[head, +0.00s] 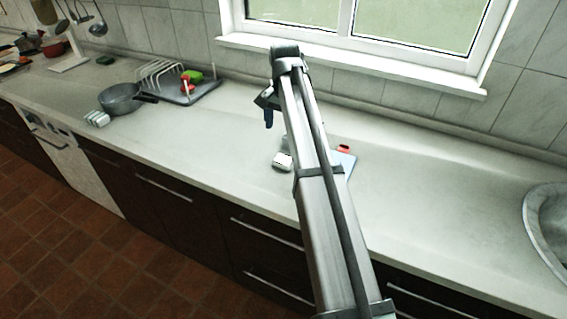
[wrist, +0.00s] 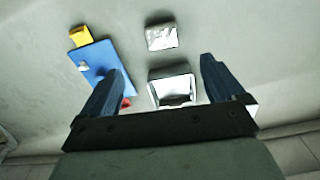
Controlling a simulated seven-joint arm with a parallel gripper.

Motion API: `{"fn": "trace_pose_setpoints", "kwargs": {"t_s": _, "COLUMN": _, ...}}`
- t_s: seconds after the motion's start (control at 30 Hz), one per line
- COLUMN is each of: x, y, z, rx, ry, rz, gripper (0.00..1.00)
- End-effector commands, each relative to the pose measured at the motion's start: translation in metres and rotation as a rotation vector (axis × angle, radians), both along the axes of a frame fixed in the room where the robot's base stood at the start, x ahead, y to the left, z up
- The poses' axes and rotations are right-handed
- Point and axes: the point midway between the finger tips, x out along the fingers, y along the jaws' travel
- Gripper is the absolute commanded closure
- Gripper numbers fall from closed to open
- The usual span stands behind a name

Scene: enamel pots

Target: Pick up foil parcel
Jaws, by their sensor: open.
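Two silvery, box-like things lie on the counter in the wrist view. The one farther from my gripper has a crinkled, foil-like top and looks like the foil parcel (wrist: 161,37). It seems to be the small pale block (head: 282,161) left of my arm in the head view. The nearer one is a shiny silver piece (wrist: 172,90) with a bright rim, seen between my fingers; I cannot tell for certain which is the parcel. My gripper (wrist: 160,85) is open and empty. In the head view my gripper (head: 268,110) is above the counter, its fingers pointing down.
A blue board (wrist: 95,62) lies beside the silvery things, with a yellow piece (wrist: 81,35) and a red piece (wrist: 126,103) at it. A pot (head: 120,99) and dish rack (head: 190,92) stand left, a sink (head: 548,228) right. The counter between board and sink is clear.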

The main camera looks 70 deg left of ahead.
Motion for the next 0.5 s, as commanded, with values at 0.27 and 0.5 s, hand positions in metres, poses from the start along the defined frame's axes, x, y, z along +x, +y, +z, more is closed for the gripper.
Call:
{"fn": "trace_pose_setpoints", "kwargs": {"t_s": 0.27, "x": 0.0, "y": -0.001, "z": -0.041, "rx": -0.001, "ry": 0.0, "rz": 0.0, "gripper": 0.04}}
{"fn": "trace_pose_setpoints", "kwargs": {"t_s": 0.5, "x": 0.0, "y": -0.001, "z": -0.076, "rx": -0.001, "ry": -0.001, "rz": 0.0, "gripper": 0.04}}
